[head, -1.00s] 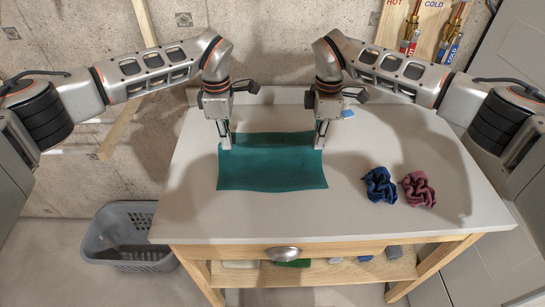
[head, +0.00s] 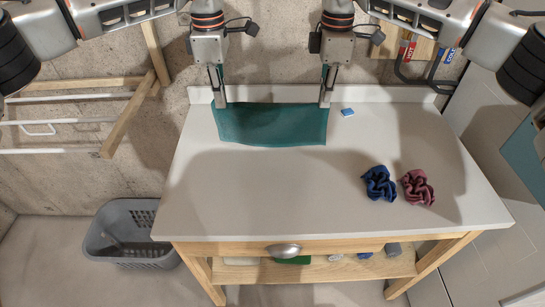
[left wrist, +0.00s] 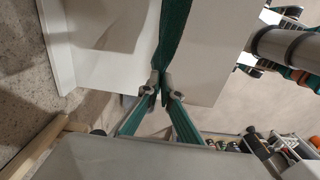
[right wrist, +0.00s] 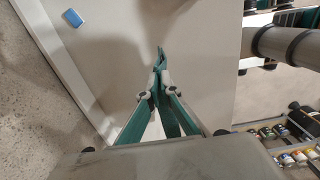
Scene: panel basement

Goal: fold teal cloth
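The teal cloth (head: 270,125) spans between my two grippers as a wide strip over the back of the table in the head view. My left gripper (head: 221,103) is shut on its left corner; the cloth runs out from the fingertips in the left wrist view (left wrist: 173,40). My right gripper (head: 326,103) is shut on its right corner; in the right wrist view only a narrow teal edge (right wrist: 160,60) shows past the fingertips. Teal strips also show along the fingers in both wrist views. Whether the cloth's lower edge touches the table cannot be told.
The white table (head: 300,205) is bare at the front and left. A blue scrunchie (head: 379,184) and a maroon scrunchie (head: 417,187) lie on the right. A small blue block (head: 347,112) lies at the back. A grey basket (head: 130,235) stands on the floor at left.

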